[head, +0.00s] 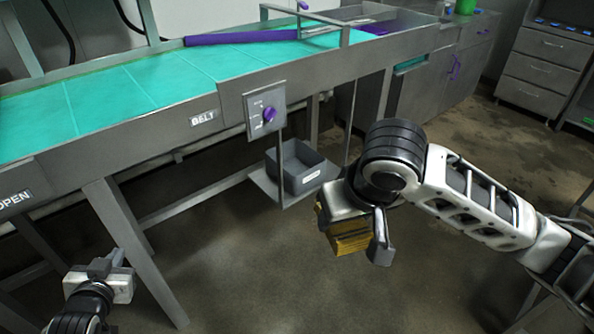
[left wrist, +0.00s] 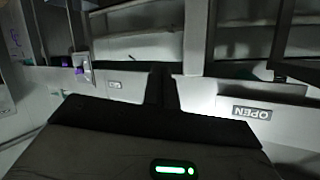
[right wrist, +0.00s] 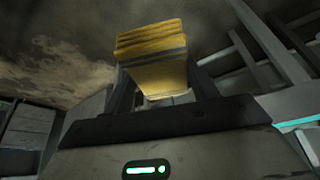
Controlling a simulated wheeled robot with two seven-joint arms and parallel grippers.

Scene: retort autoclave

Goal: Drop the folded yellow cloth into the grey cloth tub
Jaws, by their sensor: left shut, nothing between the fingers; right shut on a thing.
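The folded yellow cloth (head: 350,238) is held in my right gripper (head: 352,212), above the floor. It also shows in the right wrist view (right wrist: 152,48) between the two dark fingers, as a stack of folded layers with a grey band. The grey cloth tub (head: 297,168) sits on a small shelf under the belt, left of and beyond my right gripper; cloth and tub are apart. The tub's visible inside looks empty. My left gripper (head: 112,262) is shut and empty at the lower left. In the left wrist view its fingers (left wrist: 160,85) are closed together.
The conveyor with its turquoise belt (head: 130,85) runs above the tub. A control box with a purple knob (head: 268,114) hangs on its side. A slanted table leg (head: 135,250) stands between my left gripper and the tub. The floor (head: 240,270) in the middle is clear.

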